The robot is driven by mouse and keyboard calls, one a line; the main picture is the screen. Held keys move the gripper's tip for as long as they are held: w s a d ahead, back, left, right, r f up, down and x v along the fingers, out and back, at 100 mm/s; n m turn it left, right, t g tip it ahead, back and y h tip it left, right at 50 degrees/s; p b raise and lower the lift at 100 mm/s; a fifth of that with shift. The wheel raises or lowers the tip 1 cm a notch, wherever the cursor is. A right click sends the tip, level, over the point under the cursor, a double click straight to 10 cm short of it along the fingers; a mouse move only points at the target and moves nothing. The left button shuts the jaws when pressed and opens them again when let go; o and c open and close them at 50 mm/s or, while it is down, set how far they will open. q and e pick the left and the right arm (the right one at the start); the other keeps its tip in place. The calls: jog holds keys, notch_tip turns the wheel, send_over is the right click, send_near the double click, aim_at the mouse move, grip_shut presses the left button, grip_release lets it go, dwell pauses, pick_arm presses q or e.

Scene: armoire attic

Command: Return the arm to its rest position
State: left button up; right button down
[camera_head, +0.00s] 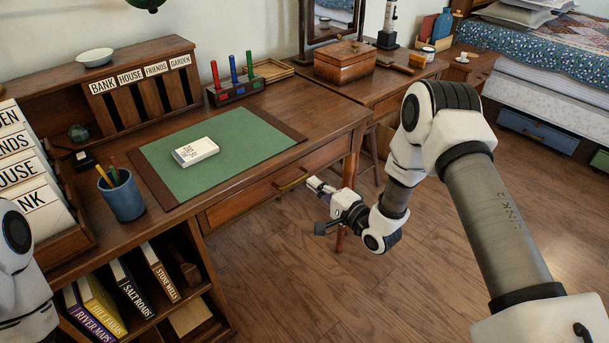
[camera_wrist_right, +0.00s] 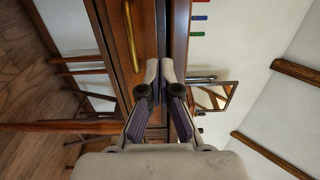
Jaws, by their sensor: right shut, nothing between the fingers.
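My right arm comes in from the right in the head view, bent at the elbow. Its right gripper (camera_head: 318,187) hangs in front of the desk's drawer, close to the brass handle (camera_head: 292,180). In the right wrist view the fingertips of the right gripper (camera_wrist_right: 160,72) are together with nothing between them. The brass handle (camera_wrist_right: 134,36) shows beside the fingers there, apart from them. The drawer front (camera_head: 245,202) looks closed. Part of my left arm shows at the left edge of the head view; its gripper is out of view.
The desk carries a green mat (camera_head: 255,151) with a small white box (camera_head: 195,151), a blue pen cup (camera_head: 122,196) and letter slots. Books (camera_head: 132,288) stand on the shelf below. A second table (camera_head: 390,85) stands behind. Open wooden floor (camera_head: 400,290) lies under the right arm.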

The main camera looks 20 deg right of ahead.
jog(key=s+a+f+n+g+h, duration=0.2)
jog(key=s+f+n+g, duration=0.3)
jog(key=s+f, duration=0.7)
jog(key=s+a+f+n+g+h, duration=0.25)
jog(key=s+f+g, duration=0.55)
jog(key=s, duration=0.8)
jog(key=s+d+n+g+h, duration=0.2)
jog(key=s+d+n+g, duration=0.15)
jog(key=s+n, duration=0.45)
notch_tip(320, 180, up, 15)
jog(key=s+m+p, duration=0.1)
jog(key=m+p, duration=0.1)
jog(key=p, duration=1.3)
jog(key=shift+s+a+f, duration=0.2)
jog(key=shift+s+a, duration=0.05)
jog(key=shift+g, duration=0.25)
